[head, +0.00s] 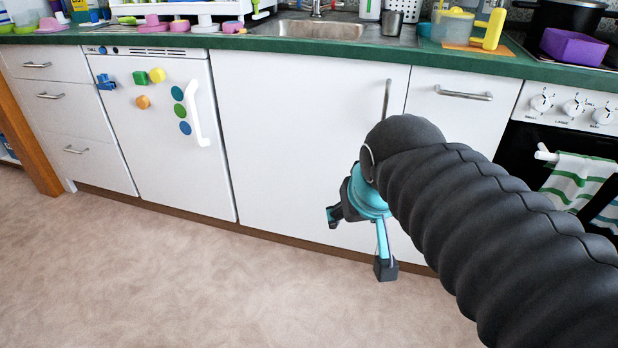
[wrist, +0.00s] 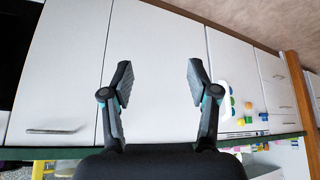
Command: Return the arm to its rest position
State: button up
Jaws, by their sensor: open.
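My gripper (head: 358,243) hangs at the end of my dark ribbed arm, which reaches in from the lower right of the head view. It is in front of the white cupboard door (head: 290,140) below the sink, above the floor. The wrist view shows my gripper (wrist: 158,85) with its two dark fingers spread apart and nothing between them. That view appears upside down, with the white cupboard fronts (wrist: 155,50) behind the fingers. I cannot tell the exact gap between the fingertips and the door.
A green counter (head: 230,42) with a sink (head: 320,29) runs along the back. The oven (head: 560,150) with a striped towel (head: 578,185) is at right, close to my arm. A white fridge front (head: 165,130) with magnets is at left. The floor (head: 190,280) at lower left is clear.

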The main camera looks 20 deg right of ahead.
jog(key=s+a+f+n, duration=0.1)
jog(key=s+a+f, duration=0.1)
jog(key=s+f, duration=0.3)
jog(key=shift+a+f+g+y, duration=0.2)
jog(key=shift+a+g+y, duration=0.1)
jog(key=shift+g+y, duration=0.1)
dwell(0.8)
